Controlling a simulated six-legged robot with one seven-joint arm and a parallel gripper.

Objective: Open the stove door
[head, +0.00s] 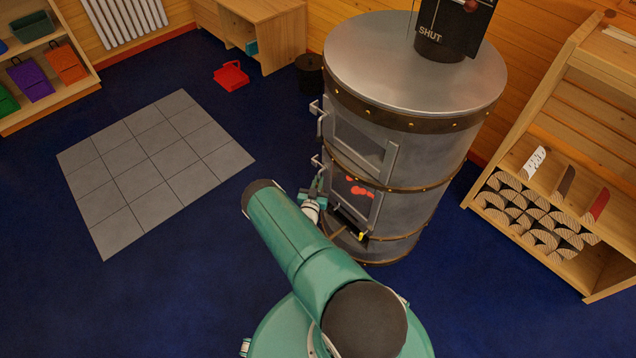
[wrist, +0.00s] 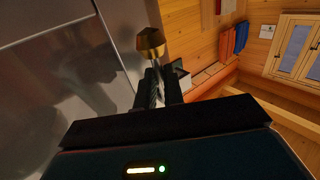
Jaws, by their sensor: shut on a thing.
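The stove (head: 425,130) is a grey metal cylinder with riveted dark bands. Its lower door (head: 357,205) has a window with a red glow behind it and looks closed, or nearly so. An upper door (head: 358,145) with a dark pane sits above it. My gripper (head: 318,190) is at the left edge of the lower door. In the wrist view my gripper (wrist: 158,88) is shut on the door handle, whose brass-coloured end (wrist: 151,42) sticks out beyond the fingers. My gripper partly hides the handle in the head view.
Grey floor tiles (head: 155,165) lie on blue carpet left of the stove. A wooden log rack (head: 555,150) is close on the right. The carpet left of my arm is clear.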

